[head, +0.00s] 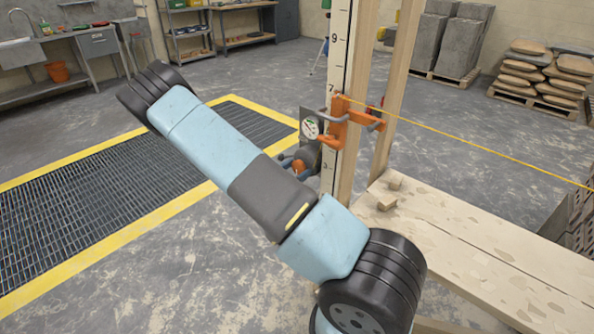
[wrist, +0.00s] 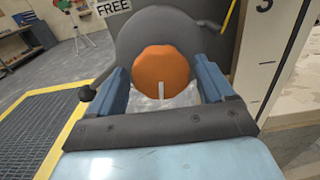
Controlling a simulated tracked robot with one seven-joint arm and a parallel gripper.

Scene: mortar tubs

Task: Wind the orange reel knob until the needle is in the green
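The orange reel knob (wrist: 160,70) fills the middle of the wrist view, in front of a round dark grey reel (wrist: 128,48). A white mark on the knob points down. My gripper (wrist: 162,72) has one blue-grey finger on each side of the knob, very near its edges; whether they press on it I cannot tell. The round gauge (head: 310,128) has a white face with some green and a dark needle, too small to read surely.
An upright numbered post (head: 337,60) carries an orange bracket (head: 345,118) with a yellow line (head: 470,145) running right. A wooden bench (head: 480,255) stands right of it. A floor grate (head: 90,185) with yellow edging lies left. A "FREE" label (wrist: 113,6) is partly visible.

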